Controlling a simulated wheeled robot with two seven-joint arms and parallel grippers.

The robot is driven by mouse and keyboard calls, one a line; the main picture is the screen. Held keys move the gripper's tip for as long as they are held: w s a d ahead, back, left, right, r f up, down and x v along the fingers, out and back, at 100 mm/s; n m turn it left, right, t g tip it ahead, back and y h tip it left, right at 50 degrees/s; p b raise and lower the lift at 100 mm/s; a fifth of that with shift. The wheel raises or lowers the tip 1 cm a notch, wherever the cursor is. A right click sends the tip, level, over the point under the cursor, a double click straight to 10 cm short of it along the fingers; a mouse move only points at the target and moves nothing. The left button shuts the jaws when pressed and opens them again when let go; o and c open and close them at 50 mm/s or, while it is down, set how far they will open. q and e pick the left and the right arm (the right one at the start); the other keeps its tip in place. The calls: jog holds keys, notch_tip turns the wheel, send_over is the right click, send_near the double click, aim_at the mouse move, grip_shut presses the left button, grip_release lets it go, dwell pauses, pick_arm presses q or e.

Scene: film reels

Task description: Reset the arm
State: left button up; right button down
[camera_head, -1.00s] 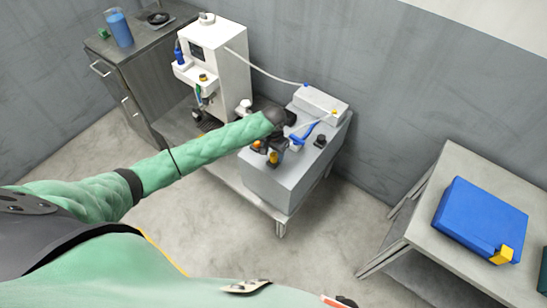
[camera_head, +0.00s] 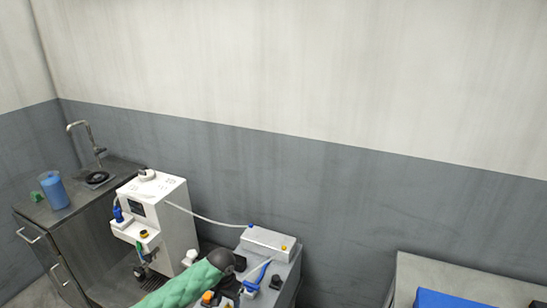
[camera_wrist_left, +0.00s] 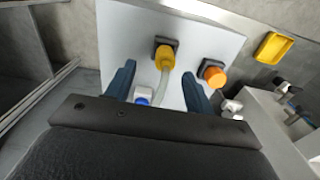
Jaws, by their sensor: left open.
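My left arm (camera_head: 188,287), in a green sleeve, reaches in from the bottom of the head view over a grey machine (camera_head: 289,278). Its dark wrist is beside the machine's light top box. In the left wrist view my left gripper (camera_wrist_left: 158,70) is open, with two dark blue fingers apart. An orange knob (camera_wrist_left: 213,75) is right of the right finger. Whether the fingers touch anything is unclear. My right gripper is not in view.
A white dispenser unit (camera_head: 173,225) stands left of the arm, joined by a hose to the top box (camera_head: 268,243). A sink cabinet (camera_head: 90,218) holds a blue cup (camera_head: 54,190). A table (camera_head: 440,272) with a blue box (camera_head: 440,299) is at the lower right.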

pick_arm(q)
jog(key=s+d+t+h, duration=0.1)
jog(key=s+d, duration=0.3)
jog(key=s, duration=0.4)
jog(key=s+d+t+h, duration=0.1)
jog(key=s+d, duration=0.3)
jog(key=s, duration=0.3)
jog(key=s+a+r+n+t+y, duration=0.1)
jog(key=s+a+r, duration=0.35)
jog(key=s, duration=0.45)
jog(key=s+a+r+n+y, duration=0.1)
jog(key=s+a+r, duration=0.2)
jog(key=s+a, duration=0.5)
jog(key=d+f, duration=0.2)
jog(key=f, duration=1)
jog(key=d+f, duration=0.2)
jog(key=f, duration=1)
jog(key=s+f, duration=0.3)
jog(key=f, duration=0.8)
jog(key=s+f+g, duration=0.1)
jog(key=s+f, duration=0.3)
jog(key=f, duration=0.7)
jog(key=shift+s+d+f, duration=0.2)
jog(key=shift+s+f, duration=0.1)
jog(key=shift+f, duration=0.05)
